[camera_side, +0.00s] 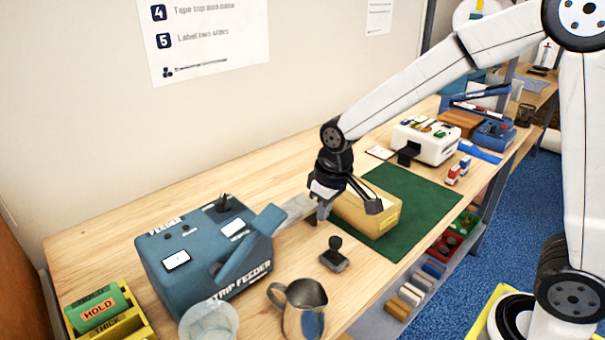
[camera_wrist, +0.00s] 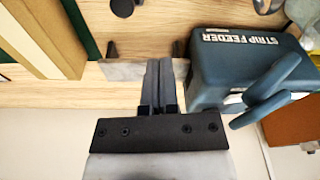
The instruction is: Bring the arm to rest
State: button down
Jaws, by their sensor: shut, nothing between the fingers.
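My gripper (camera_side: 322,213) is shut and empty in the side view, between the strip feeder and the carton. In the wrist view its two fingers (camera_wrist: 158,68) lie together over a grey metal plate. The plate (camera_side: 296,208) sticks out from the strip feeder over the wooden bench. A tan carton (camera_side: 368,211) lies on the green mat, just right of my gripper, partly hidden behind my wrist. It also shows at the upper left of the wrist view (camera_wrist: 45,30). I cannot tell whether the fingers touch the plate.
The blue strip feeder (camera_side: 205,250) stands left of my gripper. A black hand stamp (camera_side: 335,255), a metal jug (camera_side: 298,308) and a clear cup (camera_side: 208,324) stand near the front edge. The green mat (camera_side: 425,200) has free room at right. A white machine (camera_side: 427,142) stands behind it.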

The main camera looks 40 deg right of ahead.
jog(key=s+d+f+m, duration=0.1)
jog(key=s+d+f, duration=0.1)
jog(key=s, duration=0.3)
jog(key=s+d+f, duration=0.1)
jog(key=s+d, duration=0.2)
jog(key=s, duration=0.3)
jog(key=shift+s+f+m+t, duration=0.25)
jog(key=shift+f+m+t, duration=0.15)
dwell(0.3)
